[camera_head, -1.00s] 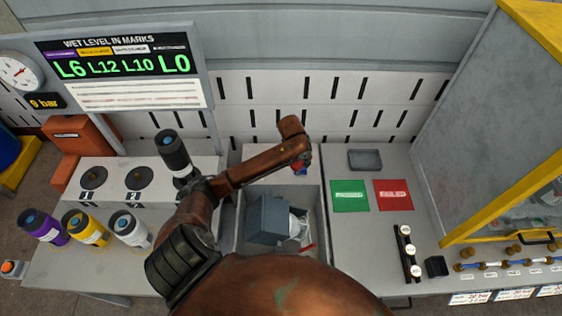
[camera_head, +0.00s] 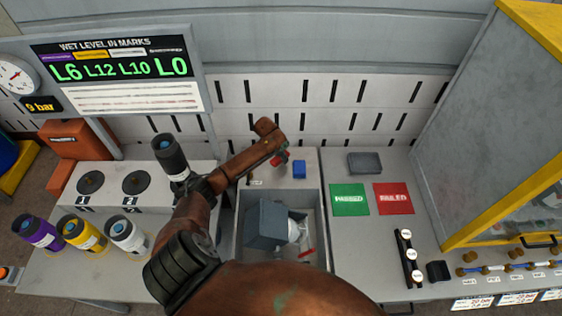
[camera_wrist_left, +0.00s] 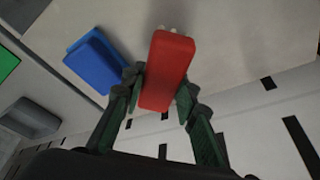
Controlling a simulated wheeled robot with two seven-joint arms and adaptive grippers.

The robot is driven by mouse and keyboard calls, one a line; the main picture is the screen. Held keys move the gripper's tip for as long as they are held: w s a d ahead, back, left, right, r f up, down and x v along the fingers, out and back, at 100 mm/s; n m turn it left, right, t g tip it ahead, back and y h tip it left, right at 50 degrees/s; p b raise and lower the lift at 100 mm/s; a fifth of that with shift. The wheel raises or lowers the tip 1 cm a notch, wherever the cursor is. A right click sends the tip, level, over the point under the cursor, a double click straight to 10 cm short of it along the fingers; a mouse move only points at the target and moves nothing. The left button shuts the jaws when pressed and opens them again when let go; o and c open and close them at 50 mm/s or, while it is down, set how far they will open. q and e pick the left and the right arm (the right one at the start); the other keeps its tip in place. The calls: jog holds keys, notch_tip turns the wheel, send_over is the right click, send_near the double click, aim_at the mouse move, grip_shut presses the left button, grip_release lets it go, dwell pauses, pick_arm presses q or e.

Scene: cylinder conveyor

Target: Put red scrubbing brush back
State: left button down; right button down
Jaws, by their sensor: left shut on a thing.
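The red scrubbing brush (camera_wrist_left: 167,70) is between the fingers of my left gripper (camera_wrist_left: 160,95) in the left wrist view. The gripper is shut on it, and pale bristles show at its far end. In the head view the brush (camera_head: 282,160) shows only in part below the left gripper (camera_head: 279,157), over the back strip of the table behind the sunken bin. A blue block (camera_head: 299,169) lies on that strip just right of the brush; it also shows in the left wrist view (camera_wrist_left: 95,62). I cannot tell the brush's exact height. My right gripper is not in view.
The sunken bin (camera_head: 241,222) holds a grey box (camera_head: 268,224) and other items. A dark cylinder (camera_head: 170,156) stands beside my left arm. A grey tray (camera_head: 364,163) and green (camera_head: 349,199) and red (camera_head: 393,198) mats lie to the right. A slotted wall (camera_head: 330,100) rises behind.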

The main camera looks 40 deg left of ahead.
aim_at(281, 161)
pick_arm(q)
notch_tip(281, 161, down, 3)
jog(key=shift+r, duration=0.2)
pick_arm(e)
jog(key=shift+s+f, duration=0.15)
pick_arm(q)
jog(key=shift+f, duration=0.15)
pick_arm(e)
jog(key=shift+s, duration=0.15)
pick_arm(q)
jog(key=c, duration=1.5)
grip_release()
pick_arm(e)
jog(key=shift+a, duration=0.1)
